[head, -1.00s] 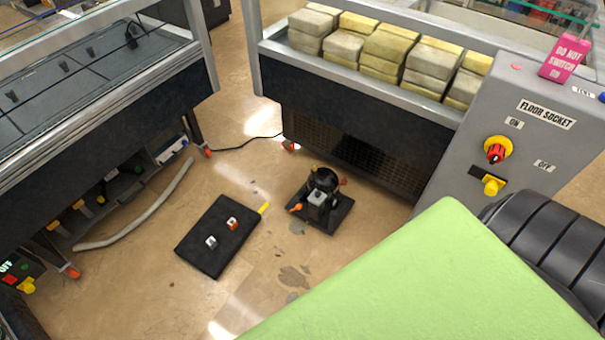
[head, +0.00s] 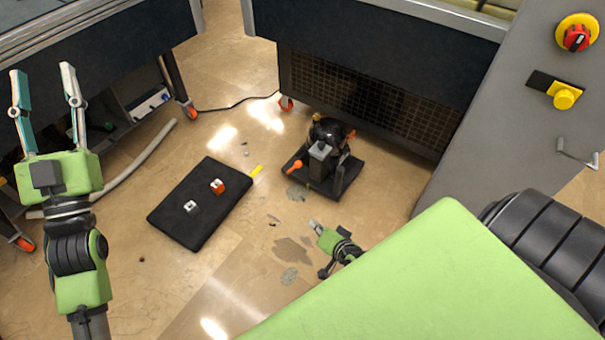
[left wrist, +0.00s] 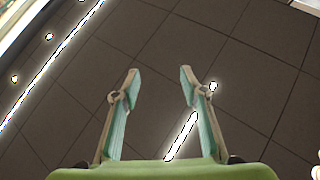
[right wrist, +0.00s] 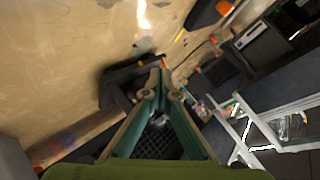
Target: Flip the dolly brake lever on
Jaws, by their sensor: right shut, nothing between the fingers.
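The dolly (head: 335,185) is a dark square platform on the floor with a black and grey pump (head: 322,145) on it. An orange lever (head: 294,167) sticks out at the dolly's left corner, and a red-orange part shows at its right. I cannot tell the lever's on or off position. My right gripper (head: 313,225) is below the dolly in the head view, apart from the lever. It is shut and empty; its fingertips (right wrist: 164,66) overlap the dark dolly in the right wrist view. My left gripper (head: 42,75) is raised at the left, open and empty, also in the left wrist view (left wrist: 158,78).
A black mat (head: 180,222) with two small blocks and a yellow tab lies left of the dolly. A grey hose (head: 140,160) lies further left. A dark cabinet with a grille (head: 350,105) stands behind the dolly, a grey switch panel (head: 500,130) at right.

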